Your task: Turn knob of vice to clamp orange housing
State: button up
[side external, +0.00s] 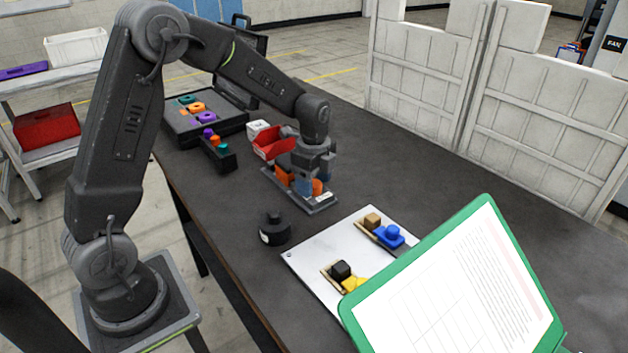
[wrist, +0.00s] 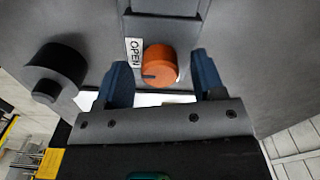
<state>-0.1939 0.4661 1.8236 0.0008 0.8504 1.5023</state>
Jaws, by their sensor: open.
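The grey vice (side external: 318,203) stands on the dark table below my gripper (side external: 316,180). An orange block, seemingly the orange housing (side external: 283,177), sits at the vice's left part, partly hidden. The round orange knob (side external: 317,187) is at the vice's right end, near my blue fingers. In the wrist view the knob (wrist: 160,64) shows a dark mark on its left side, towards a white "OPEN" label (wrist: 133,52). My gripper is open, with one blue finger on each side of the knob and gaps between. The housing cannot be made out in the wrist view.
A black cylindrical part (side external: 274,230) stands left of the vice; it also shows in the wrist view (wrist: 55,72). A white board (side external: 318,255) with blue, yellow and other parts lies in front. A red bin (side external: 272,145) and a dark parts tray (side external: 183,128) are behind.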

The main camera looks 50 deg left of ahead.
jog(key=c, duration=0.9)
jog(key=shift+c, duration=0.2)
jog(key=n, duration=0.4)
jog(key=shift+n, duration=0.4)
jog(key=n, duration=0.4)
jog(key=shift+n, duration=0.3)
jog(key=n, duration=0.4)
jog(key=shift+n, duration=2.2)
